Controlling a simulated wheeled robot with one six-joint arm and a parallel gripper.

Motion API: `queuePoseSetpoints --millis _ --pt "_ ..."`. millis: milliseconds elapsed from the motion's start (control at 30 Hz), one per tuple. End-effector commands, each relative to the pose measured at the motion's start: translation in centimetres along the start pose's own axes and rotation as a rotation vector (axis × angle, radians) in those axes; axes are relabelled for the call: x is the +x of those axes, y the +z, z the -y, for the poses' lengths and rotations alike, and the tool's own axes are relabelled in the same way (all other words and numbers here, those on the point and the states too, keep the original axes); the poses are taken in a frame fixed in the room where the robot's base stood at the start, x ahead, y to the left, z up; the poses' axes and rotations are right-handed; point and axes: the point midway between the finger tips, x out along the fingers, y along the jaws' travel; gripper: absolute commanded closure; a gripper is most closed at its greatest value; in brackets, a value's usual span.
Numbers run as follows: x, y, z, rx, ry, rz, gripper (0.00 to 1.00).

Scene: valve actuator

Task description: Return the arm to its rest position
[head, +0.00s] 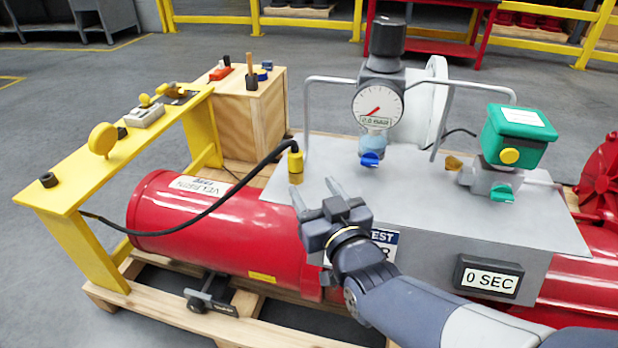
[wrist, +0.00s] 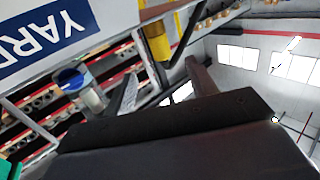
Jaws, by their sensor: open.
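My gripper (head: 316,188) is in front of the grey test panel (head: 420,210), close to its left front edge. Its two fingers are spread and point up, with nothing seen between them. In the wrist view the fingers (wrist: 162,66) are also apart. The yellow plug (head: 295,163) with its black cable stands at the left of the panel, just above and behind the fingertips. A gauge (head: 378,108) with a blue knob (head: 370,159) below it stands on the panel. My arm reaches in from the lower right.
A green-topped valve actuator (head: 518,137) stands at the panel's right. A "0 SEC" display (head: 488,280) is on the panel's front. A red tank (head: 215,225) lies left of my gripper, with a yellow bench (head: 72,185) beyond. A wooden box (head: 250,120) stands behind.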

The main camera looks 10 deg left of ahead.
Motion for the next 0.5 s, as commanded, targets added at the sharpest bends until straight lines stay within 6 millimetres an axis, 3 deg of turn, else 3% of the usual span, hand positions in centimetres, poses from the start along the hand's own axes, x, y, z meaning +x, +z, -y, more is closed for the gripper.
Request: queuePoseSetpoints --millis 500 --pt "0.09 0.07 0.0 0.0 0.0 0.0 0.46"
